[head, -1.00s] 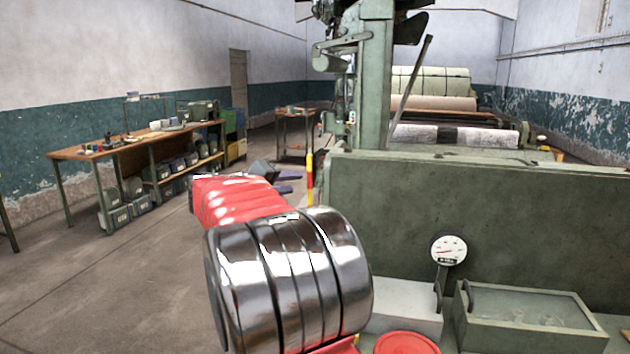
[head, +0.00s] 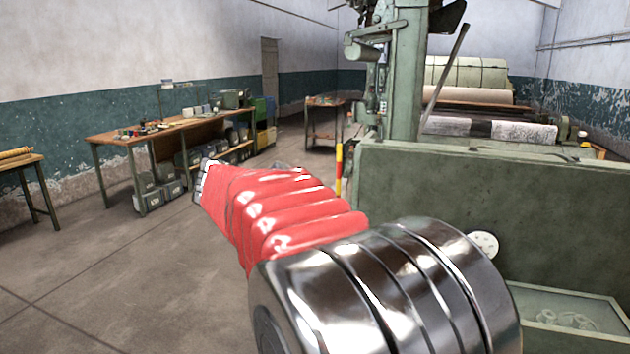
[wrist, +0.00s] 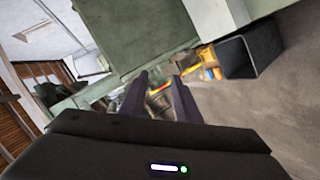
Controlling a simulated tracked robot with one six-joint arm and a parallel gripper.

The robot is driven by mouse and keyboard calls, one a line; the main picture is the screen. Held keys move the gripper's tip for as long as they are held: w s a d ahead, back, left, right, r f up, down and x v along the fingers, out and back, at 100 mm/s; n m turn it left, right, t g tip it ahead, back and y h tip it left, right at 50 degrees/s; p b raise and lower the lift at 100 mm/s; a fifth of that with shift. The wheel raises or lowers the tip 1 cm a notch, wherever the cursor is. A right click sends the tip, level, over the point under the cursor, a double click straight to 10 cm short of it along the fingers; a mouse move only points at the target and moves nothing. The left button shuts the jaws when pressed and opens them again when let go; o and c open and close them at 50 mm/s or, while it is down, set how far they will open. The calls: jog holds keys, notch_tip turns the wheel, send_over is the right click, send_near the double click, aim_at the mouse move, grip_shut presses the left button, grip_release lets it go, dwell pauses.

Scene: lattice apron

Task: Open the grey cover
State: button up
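I cannot pick out the grey cover for certain in either current view. In the head view, my red and chrome arm hides the area left of the green box where a pale grey box showed earlier. In the wrist view, my gripper (wrist: 160,80) has its two dark fingers apart, with a gap and nothing held between them. Beyond the fingers are green machine surfaces and the floor. The gripper's fingers cannot be made out in the head view.
A green box (head: 560,291) with a clear top and small rings inside stands at lower right, by the green machine wall (head: 440,190). A white gauge (head: 484,244) is partly hidden. A dark open bin (wrist: 250,57) shows in the wrist view. Floor (head: 110,270) is clear at left.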

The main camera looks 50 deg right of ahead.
jog(key=s+a+f+n+t+y, duration=0.1)
jog(key=s+a+f+y, duration=0.3)
jog(key=a, duration=0.8)
jog(key=s+a+f+n+t+y, duration=0.1)
jog(key=s+a+f+y, duration=0.3)
jog(key=a, duration=0.8)
jog(key=s+a+f+n+t+y, duration=0.1)
jog(key=s+a+f+y, duration=0.3)
jog(key=s+a+f, duration=0.4)
jog(key=s+a+n, duration=0.1)
jog(key=a, duration=0.3)
jog(key=shift+s+a+t, duration=0.3)
jog(key=shift+a, duration=0.1)
